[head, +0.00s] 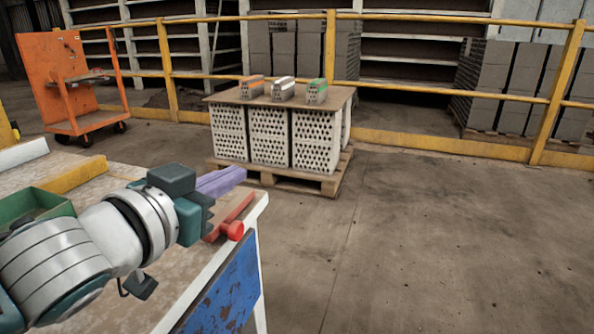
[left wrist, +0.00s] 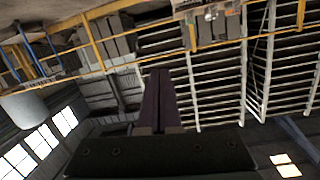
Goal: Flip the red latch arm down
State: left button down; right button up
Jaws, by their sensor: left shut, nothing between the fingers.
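The red latch arm (head: 233,219) is at the right edge of the workbench. It ends in a round red knob (head: 235,230). Its lower part lies behind my left gripper's dark body in the head view. My left gripper (head: 243,173) has purple fingers that are shut and empty. In the head view they appear just above and behind the latch arm; I cannot tell whether they touch it. In the left wrist view the shut fingers (left wrist: 160,75) point at the hall and the latch is not seen. My right gripper is not in view.
The workbench (head: 130,185) carries a yellow bar (head: 75,175) and a green tray (head: 35,205). A pallet stack (head: 270,135) with several small blocks on top stands beyond it. An orange cart (head: 75,80) and a yellow railing (head: 440,90) are behind. The floor on the right is clear.

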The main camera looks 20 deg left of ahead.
pick_arm(q)
jog(key=s+f, duration=0.4)
jog(key=s, duration=0.5)
jog(key=shift+a+f+b, duration=0.2)
jog(key=shift+a+b, duration=0.2)
jog(key=shift+b, duration=0.05)
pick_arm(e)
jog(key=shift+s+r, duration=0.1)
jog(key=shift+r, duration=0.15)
